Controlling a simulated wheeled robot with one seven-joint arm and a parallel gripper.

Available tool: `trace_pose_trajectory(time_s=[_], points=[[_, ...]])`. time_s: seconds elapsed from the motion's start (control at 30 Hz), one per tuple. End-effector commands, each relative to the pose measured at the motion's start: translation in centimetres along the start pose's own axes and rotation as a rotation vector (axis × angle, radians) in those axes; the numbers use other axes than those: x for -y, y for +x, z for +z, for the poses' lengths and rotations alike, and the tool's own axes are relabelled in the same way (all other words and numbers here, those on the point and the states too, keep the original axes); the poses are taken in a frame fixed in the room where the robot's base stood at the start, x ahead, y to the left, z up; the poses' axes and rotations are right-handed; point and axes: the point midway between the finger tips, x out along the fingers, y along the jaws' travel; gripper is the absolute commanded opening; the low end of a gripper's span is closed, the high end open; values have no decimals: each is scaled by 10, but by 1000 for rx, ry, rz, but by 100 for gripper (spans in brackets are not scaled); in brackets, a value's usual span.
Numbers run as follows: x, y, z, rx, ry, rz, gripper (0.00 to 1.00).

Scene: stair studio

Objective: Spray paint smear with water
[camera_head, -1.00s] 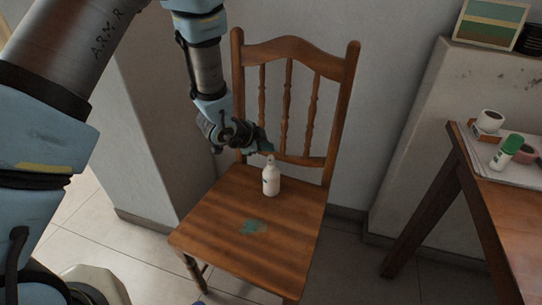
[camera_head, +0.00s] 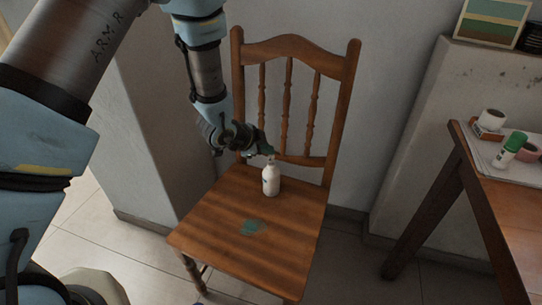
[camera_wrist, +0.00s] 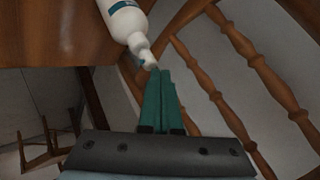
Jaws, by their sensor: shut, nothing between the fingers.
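A white spray bottle (camera_head: 271,181) stands upright on the wooden chair's seat (camera_head: 205,222), towards the back. A teal-green paint smear (camera_head: 252,227) lies on the seat in front of the bottle. My gripper (camera_head: 268,150) is at the bottle's top, on the backrest side. In the wrist view, its green fingers (camera_wrist: 162,75) are together with nothing between them. The white bottle also shows in the wrist view (camera_wrist: 124,18), its nozzle close to the fingertips. I cannot tell whether the fingertips touch the nozzle.
The chair's slatted backrest (camera_head: 287,105) rises just behind my gripper. The front of the seat is clear apart from the smear.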

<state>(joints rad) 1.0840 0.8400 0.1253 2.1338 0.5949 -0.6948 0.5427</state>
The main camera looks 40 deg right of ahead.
Motion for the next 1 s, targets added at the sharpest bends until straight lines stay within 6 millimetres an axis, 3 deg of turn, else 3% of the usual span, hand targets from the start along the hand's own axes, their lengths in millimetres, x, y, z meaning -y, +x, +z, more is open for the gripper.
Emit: trace_pose_trajectory(time_s=[0.63, 1.0], points=[[-3, 4, 3, 1, 0, 1, 0], [5, -8, -5, 0, 0, 0, 0]])
